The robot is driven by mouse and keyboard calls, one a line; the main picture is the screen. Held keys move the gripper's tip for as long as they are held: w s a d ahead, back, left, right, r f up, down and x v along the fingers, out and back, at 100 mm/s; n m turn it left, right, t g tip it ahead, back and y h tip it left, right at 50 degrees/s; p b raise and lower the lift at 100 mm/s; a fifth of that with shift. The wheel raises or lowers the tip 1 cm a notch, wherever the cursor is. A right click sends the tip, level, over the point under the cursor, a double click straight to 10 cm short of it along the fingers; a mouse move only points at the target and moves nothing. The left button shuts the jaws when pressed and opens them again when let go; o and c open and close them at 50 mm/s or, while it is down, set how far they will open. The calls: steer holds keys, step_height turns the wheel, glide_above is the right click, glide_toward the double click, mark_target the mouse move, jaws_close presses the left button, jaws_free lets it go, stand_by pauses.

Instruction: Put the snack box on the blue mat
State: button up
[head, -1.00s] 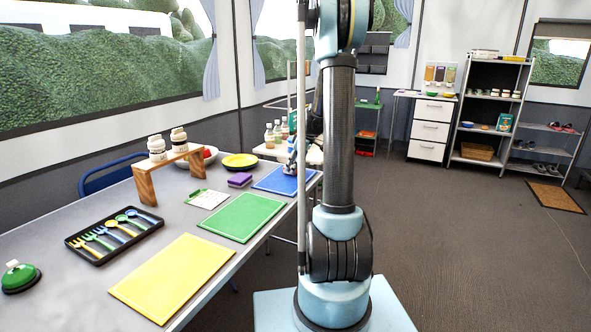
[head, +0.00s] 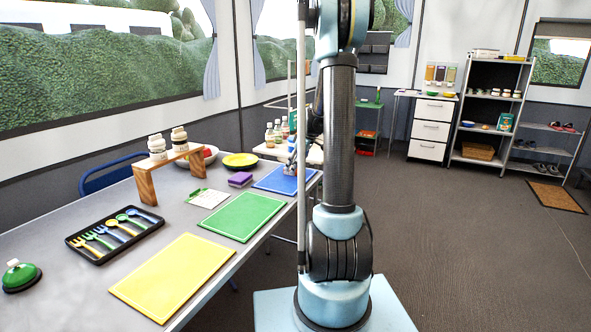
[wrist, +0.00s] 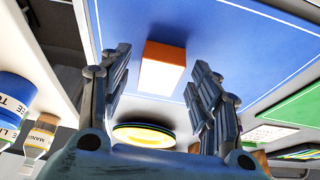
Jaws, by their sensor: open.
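The snack box (wrist: 163,66), orange on one face and pale on another, rests on the blue mat (wrist: 220,35) in the wrist view. My gripper (wrist: 161,60) is open, with one finger on each side of the box. Gaps show between the fingers and the box. In the head view the blue mat (head: 272,179) lies at the far right end of the long table. My gripper (head: 290,170) is low over it there, partly hidden by my arm. I cannot make out the box in that view.
A purple sponge (head: 240,179), a yellow plate (head: 240,160) and a green mat (head: 242,217) lie near the blue mat. A yellow mat (head: 172,277) and a cutlery tray (head: 113,234) are nearer. Bottles (head: 275,133) stand on a side table beyond.

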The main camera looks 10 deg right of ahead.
steer(key=v, duration=1.1)
steer(key=s+a+r+m, duration=0.2)
steer(key=s+a+m, duration=0.1)
steer(key=s, duration=0.9)
steer(key=s+f+m+h, duration=0.1)
steer(key=s+f+m, duration=0.2)
steer(key=s, duration=1.1)
steer(key=s+a+f+m+h, duration=0.1)
steer(key=s+f+m, duration=0.3)
steer(key=s+f, duration=0.6)
steer(key=s+h, duration=0.1)
steer(key=s, duration=0.3)
steer(key=shift+s+m+h, duration=0.3)
steer(key=shift+s, duration=0.05)
steer(key=shift+a, duration=0.15)
